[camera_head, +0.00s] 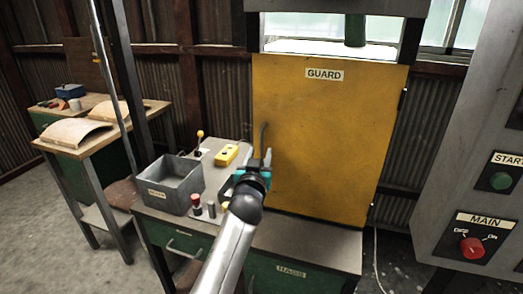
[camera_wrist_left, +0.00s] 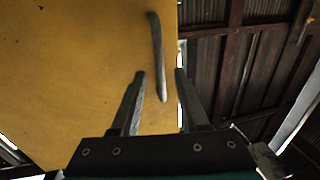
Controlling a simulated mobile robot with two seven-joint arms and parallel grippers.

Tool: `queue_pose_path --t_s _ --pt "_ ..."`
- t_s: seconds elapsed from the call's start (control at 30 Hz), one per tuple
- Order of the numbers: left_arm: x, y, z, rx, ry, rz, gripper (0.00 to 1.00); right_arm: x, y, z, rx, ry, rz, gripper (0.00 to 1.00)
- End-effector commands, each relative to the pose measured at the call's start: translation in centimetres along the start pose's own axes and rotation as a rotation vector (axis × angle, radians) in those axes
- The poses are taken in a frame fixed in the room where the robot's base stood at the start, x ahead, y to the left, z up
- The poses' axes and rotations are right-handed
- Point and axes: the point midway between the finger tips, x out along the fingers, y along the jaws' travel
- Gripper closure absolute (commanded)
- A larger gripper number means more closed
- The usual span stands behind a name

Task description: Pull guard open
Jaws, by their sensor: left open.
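The guard (camera_head: 325,130) is a yellow panel with a "GUARD" label, standing upright behind the bench and looking closed. Its dark handle (camera_head: 263,137) is a vertical bar near the panel's left edge. My left gripper (camera_head: 265,160) is at the handle's lower part in the head view. In the left wrist view, the handle (camera_wrist_left: 158,60) runs between the two open fingers of my left gripper (camera_wrist_left: 160,78), with its lower end between them. The fingers show gaps to the handle on both sides. The yellow panel (camera_wrist_left: 70,70) fills the left of that view. My right gripper is not in view.
A grey bin (camera_head: 170,186) stands on the bench left of my arm, near a yellow control box (camera_head: 227,155) and a small lever (camera_head: 199,142). A grey control cabinet (camera_head: 455,130) with a green start button (camera_head: 501,180) and red main switch (camera_head: 472,248) stands at right.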

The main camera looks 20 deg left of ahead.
Motion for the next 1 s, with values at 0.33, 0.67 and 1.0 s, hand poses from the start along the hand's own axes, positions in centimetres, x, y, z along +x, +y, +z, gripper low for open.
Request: queue_pose_path --t_s 0.33,0.67,1.0 --pt "3.4 -0.1 0.0 -0.001 0.001 -0.001 0.55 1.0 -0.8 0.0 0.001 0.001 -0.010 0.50" --pt "4.0 -0.1 0.0 -0.001 0.000 0.000 0.55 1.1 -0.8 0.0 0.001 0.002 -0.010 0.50" --pt "3.9 0.0 0.0 -0.001 0.000 0.000 0.82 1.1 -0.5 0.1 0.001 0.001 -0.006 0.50"
